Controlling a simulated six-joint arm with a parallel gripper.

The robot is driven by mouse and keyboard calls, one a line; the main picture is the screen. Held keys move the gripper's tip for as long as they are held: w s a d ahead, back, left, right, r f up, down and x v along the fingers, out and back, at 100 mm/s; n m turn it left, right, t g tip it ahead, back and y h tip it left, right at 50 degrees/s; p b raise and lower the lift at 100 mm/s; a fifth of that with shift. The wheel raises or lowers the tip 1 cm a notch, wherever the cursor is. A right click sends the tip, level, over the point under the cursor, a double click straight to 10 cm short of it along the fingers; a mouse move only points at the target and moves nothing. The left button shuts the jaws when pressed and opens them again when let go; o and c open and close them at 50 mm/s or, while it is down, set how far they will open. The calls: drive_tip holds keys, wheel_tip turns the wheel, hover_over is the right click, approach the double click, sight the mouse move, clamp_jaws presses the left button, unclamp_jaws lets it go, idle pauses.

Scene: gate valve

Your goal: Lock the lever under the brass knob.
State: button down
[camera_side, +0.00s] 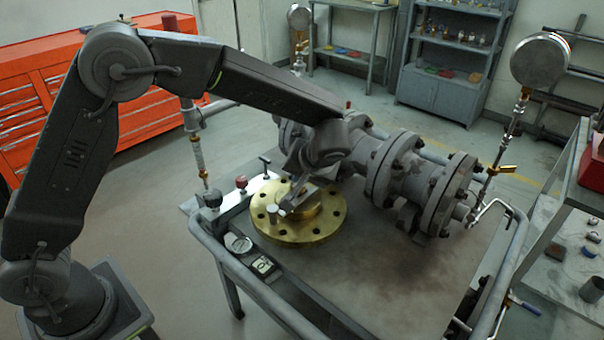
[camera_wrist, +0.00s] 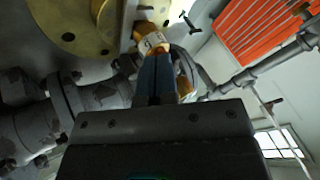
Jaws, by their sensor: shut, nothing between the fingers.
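The brass flange (camera_side: 325,222) lies flat on the cart top, with a raised brass hub at its middle. A grey metal lever (camera_side: 299,203) lies across the hub and points toward the front left. A short knob-like post (camera_side: 272,212) stands on the flange near the lever's end; its brass colour is hard to tell. My gripper (camera_side: 288,190) is low over the hub, shut and empty. In the wrist view, its dark fingers (camera_wrist: 157,78) point at a brass-coloured part (camera_wrist: 151,38) with a pale marked face. Contact is unclear. The lever's bar (camera_wrist: 129,25) runs beside it.
A grey flanged valve body (camera_side: 400,170) lies right of the brass flange. A plate with red and dark knobs (camera_side: 241,183) and a T-handle (camera_side: 265,160) stands to its left.

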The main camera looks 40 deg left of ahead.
drive_tip(key=shift+s+a+m+t, duration=0.2)
drive_tip(key=shift+m+t, duration=0.1)
drive_tip(key=shift+m, duration=0.2)
drive_tip(key=m, duration=0.1)
drive_tip(key=s+a+m+t+h, duration=0.1)
drive_tip(key=m, duration=0.1)
drive_tip(key=shift+a+t, duration=0.1)
drive_tip(key=shift+t, duration=0.2)
drive_tip(key=m, duration=0.1)
drive_tip(key=a+m+t+h, duration=0.1)
drive_tip(key=m, duration=0.1)
drive_tip(key=a+m+t+h, duration=0.1)
drive_tip(key=shift+s+m, duration=0.25)
drive_tip(key=shift+m, duration=0.05)
drive_tip(key=shift+w+d, duration=0.1)
drive_tip(key=shift+w+d, duration=0.45)
drive_tip(key=shift+w, duration=0.1)
